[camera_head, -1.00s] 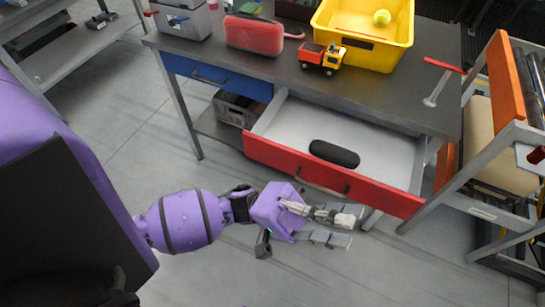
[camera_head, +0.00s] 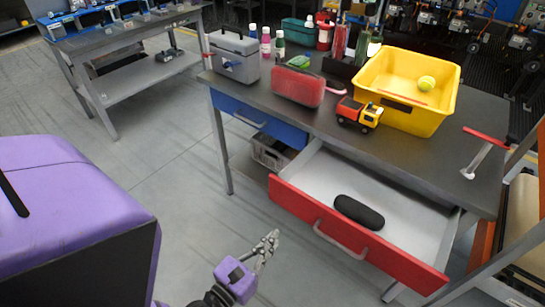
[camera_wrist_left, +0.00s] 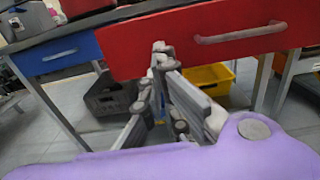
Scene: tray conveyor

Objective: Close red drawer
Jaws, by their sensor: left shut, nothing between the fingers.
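The red drawer (camera_head: 352,231) is pulled out from under the dark-topped table, with a dark oblong case (camera_head: 359,212) lying inside. Its front carries a pale bar handle (camera_head: 340,240), which also shows in the left wrist view (camera_wrist_left: 240,34). My left gripper (camera_head: 268,247) is shut and empty, in front of the drawer near the left end of its front. In the left wrist view its fingers (camera_wrist_left: 160,58) overlap the lower edge of the red front; I cannot tell whether they touch it. My right gripper is not in view.
A shut blue drawer (camera_head: 262,124) sits left of the red one. The tabletop holds a yellow bin (camera_head: 412,112), a toy truck (camera_head: 359,113), a red case (camera_head: 297,87) and a grey toolbox (camera_head: 234,62).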

